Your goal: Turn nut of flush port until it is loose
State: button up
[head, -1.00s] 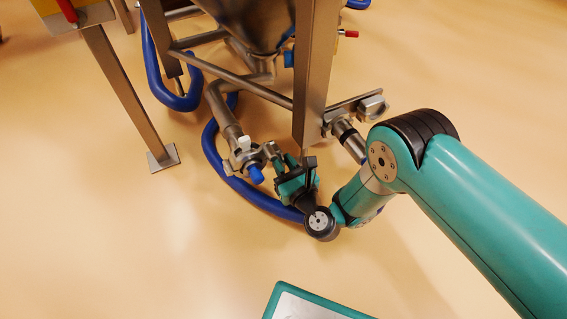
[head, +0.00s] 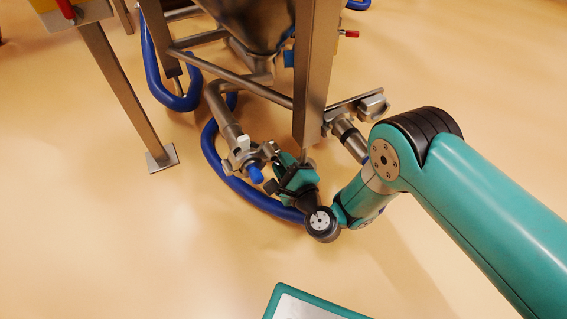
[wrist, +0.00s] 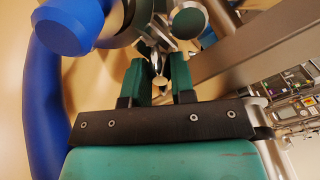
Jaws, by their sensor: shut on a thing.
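The flush port (head: 238,150) is a metal pipe end with a clamp and a blue cap (head: 256,174), below the hopper. In the wrist view the blue cap (wrist: 68,25) is at top left. The clamp's small metal nut (wrist: 158,58) shows at the fingertips, partly hidden between them. My gripper (head: 279,160) reaches the clamp's right side in the head view. In the wrist view its two green fingers (wrist: 160,72) are shut on the nut, with a narrow gap between them. In the head view the nut is too small to make out clearly.
A blue hose (head: 214,150) curves on the floor behind and below the port. A steel frame leg (head: 312,90) stands close to the right of my gripper. Another pipe fitting (head: 347,136) is further right.

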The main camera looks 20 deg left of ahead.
jog(key=n, duration=0.4)
jog(key=shift+w, duration=0.1)
jog(key=shift+d, duration=0.1)
jog(key=n, duration=0.2)
jog(key=shift+n, duration=0.3)
jog(key=o, duration=0.7)
jog(key=shift+c, duration=0.2)
